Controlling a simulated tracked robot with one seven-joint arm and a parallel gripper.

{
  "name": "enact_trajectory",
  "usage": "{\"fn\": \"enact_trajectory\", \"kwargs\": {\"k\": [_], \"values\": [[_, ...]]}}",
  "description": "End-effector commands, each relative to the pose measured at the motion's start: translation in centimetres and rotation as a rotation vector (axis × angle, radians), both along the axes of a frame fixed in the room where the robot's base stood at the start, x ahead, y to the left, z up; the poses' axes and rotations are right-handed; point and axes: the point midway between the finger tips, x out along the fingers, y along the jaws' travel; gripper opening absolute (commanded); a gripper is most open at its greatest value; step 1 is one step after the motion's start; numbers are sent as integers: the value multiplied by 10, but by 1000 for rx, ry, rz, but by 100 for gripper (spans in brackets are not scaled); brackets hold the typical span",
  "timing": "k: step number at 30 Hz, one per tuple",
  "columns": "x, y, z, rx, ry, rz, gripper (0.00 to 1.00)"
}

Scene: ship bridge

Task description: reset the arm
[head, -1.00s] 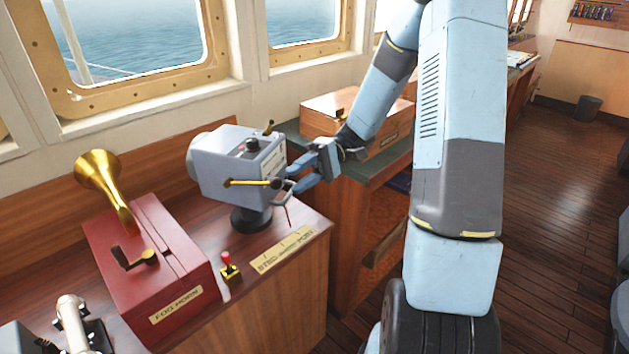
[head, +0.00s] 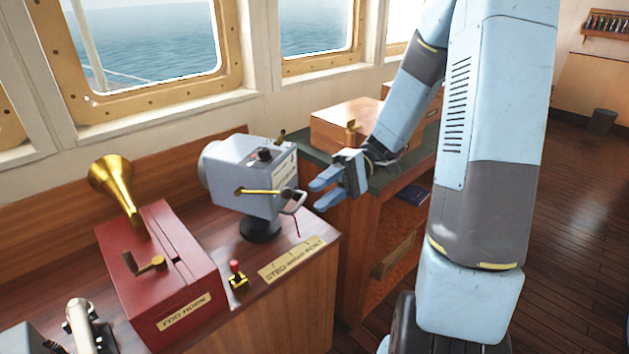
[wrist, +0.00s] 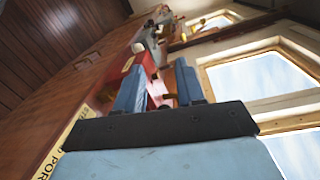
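My arm (head: 405,95) reaches from the right over the green-topped cabinet. My gripper (head: 316,195) is open and empty, its blue fingers pointing left just right of the grey lamp-like device (head: 252,180).
A red fog horn box (head: 165,270) with a brass horn (head: 115,185) stands left on the wooden console. A small red-topped lever (head: 236,275) sits in front of the device. A wooden box (head: 345,125) is behind my gripper, below the windows. Open floor lies right.

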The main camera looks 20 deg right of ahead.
Motion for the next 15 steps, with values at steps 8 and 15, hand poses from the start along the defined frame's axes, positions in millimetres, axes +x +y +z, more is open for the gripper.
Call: {"fn": "enact_trajectory", "kwargs": {"k": [8,15], "values": [[-20,4,2,-238,-57,49,38],[-41,-1,4,-551,-156,62,38]]}}
